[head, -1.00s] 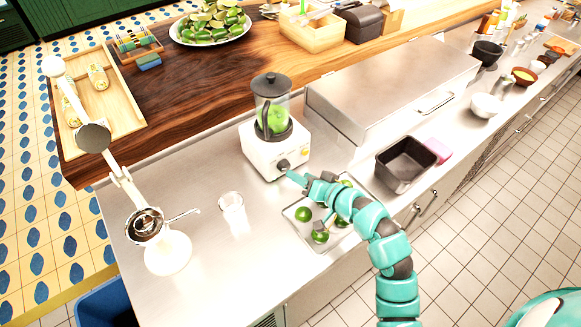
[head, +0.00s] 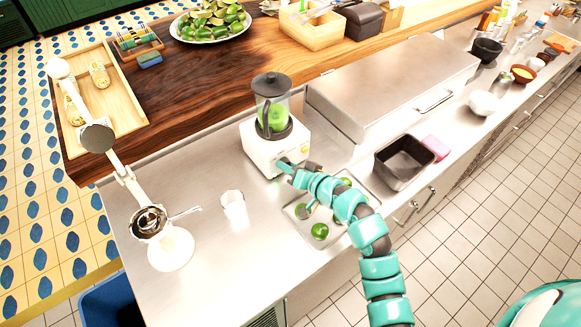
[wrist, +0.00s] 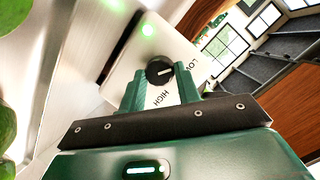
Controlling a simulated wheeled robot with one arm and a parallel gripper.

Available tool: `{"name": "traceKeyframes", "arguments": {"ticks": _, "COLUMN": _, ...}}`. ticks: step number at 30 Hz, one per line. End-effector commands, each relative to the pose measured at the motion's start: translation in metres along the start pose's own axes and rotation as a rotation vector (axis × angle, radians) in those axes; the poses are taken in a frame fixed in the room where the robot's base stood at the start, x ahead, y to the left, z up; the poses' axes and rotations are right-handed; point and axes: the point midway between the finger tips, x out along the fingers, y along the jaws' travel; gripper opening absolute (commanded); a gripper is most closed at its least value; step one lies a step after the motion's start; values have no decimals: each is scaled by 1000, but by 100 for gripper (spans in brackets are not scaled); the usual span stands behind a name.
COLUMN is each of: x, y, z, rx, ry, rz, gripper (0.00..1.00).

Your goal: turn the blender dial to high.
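The blender (head: 268,145) has a white base and a jar with green contents. It stands on the steel counter. Its black dial (wrist: 160,70) faces me in the wrist view, with a white pointer mark directed right, nearer the LOW lettering (wrist: 192,66) than the HIGH lettering (wrist: 161,98). My gripper (wrist: 160,78) is open, with one green finger on each side of the dial; I cannot tell whether they touch it. In the head view my gripper (head: 285,166) is at the front of the blender base and hides the dial.
A tray of limes (head: 319,231) lies under my arm. A dark pan (head: 403,162) and a pink block (head: 435,147) are to the right. A steel box (head: 390,85) is behind.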

Motion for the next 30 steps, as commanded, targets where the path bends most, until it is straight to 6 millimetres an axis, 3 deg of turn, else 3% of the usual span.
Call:
{"name": "traceKeyframes", "arguments": {"ticks": 1, "x": 0, "y": 1, "z": 0, "rx": 0, "ry": 0, "rz": 1, "gripper": 19}}
{"name": "traceKeyframes", "arguments": {"ticks": 3, "x": 0, "y": 1, "z": 0, "rx": 0, "ry": 0, "rz": 1, "gripper": 10}}
{"name": "traceKeyframes", "arguments": {"ticks": 14, "x": 0, "y": 3, "z": 0, "rx": 67, "ry": -2, "rz": -19, "gripper": 10}}
{"name": "traceKeyframes", "arguments": {"ticks": 30, "x": 0, "y": 7, "z": -1, "rx": 437, "ry": -45, "rz": -134, "gripper": 10}}
